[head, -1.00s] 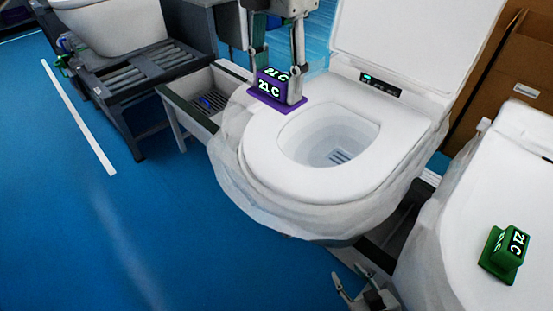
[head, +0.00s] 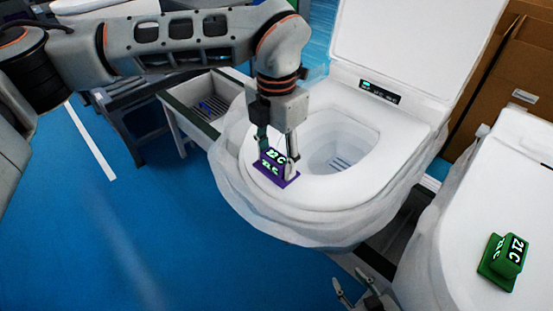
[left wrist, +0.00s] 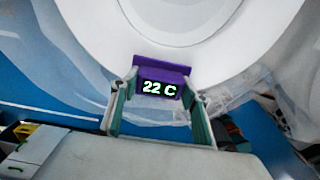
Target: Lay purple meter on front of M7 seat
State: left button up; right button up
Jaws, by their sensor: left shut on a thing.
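The purple meter (head: 275,170) has a display with green-white characters; in the left wrist view the meter (left wrist: 160,82) reads "22 C". My left gripper (head: 277,160) is shut on the meter and holds it at the left front part of the white seat ring of the middle toilet (head: 330,187). I cannot tell whether its base touches the seat. The wrist view shows my left gripper (left wrist: 160,105) with one finger on each side of the meter. My right gripper (head: 350,285) is open and empty, low in front of the toilet. No M7 label is legible.
A green meter (head: 503,262) reading "21C" sits on the neighbouring white toilet (head: 455,235) at right. A grey tray stand (head: 205,100) is left of the middle toilet. Brown cardboard (head: 510,65) stands behind. Blue floor at front left is clear.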

aim_at(276, 156)
pick_arm(q)
jog(key=shift+f, duration=0.5)
jog(key=shift+f, duration=0.15)
jog(key=o, duration=1.2)
notch_tip(276, 156, up, 12)
jog(key=b, duration=0.1)
jog(key=shift+r, duration=0.2)
